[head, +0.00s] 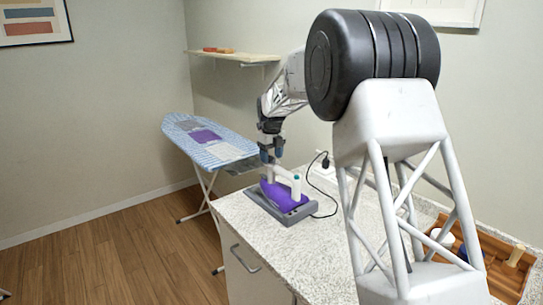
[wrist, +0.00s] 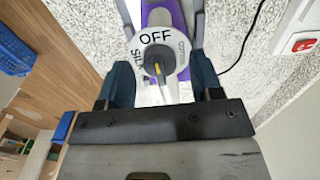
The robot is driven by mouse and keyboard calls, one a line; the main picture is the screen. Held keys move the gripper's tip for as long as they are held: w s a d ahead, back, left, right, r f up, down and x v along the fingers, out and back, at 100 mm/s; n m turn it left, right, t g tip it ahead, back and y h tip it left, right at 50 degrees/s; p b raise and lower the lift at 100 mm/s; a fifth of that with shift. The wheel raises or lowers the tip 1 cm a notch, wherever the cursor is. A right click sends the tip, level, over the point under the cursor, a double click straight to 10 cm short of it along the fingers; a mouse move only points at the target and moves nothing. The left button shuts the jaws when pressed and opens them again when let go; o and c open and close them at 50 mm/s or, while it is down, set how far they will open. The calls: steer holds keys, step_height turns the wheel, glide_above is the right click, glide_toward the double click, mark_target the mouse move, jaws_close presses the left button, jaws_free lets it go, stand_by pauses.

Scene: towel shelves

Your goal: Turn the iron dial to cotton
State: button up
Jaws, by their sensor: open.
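The purple iron (head: 283,196) stands on a grey rest (head: 296,217) on the speckled counter. In the wrist view its white dial (wrist: 170,72) faces me. OFF is printed at the top, SILK at the left and what looks like COTTON at the right. A dark knob (wrist: 157,57) with a yellowish mark sits in the dial's middle; I cannot tell which setting is selected. My gripper (wrist: 162,85) is open, with one dark blue finger on each side of the dial. It also shows in the head view (head: 271,155), above the iron. Contact with the knob cannot be made out.
A black cord (head: 325,195) runs across the counter beside the iron. A red wall switch (wrist: 304,46) shows at the upper right of the wrist view. The ironing board (head: 215,140) stands behind left. A wooden tray (head: 500,262) with small items lies at the right.

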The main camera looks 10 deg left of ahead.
steer(key=c, duration=0.9)
steer(key=shift+c, duration=0.3)
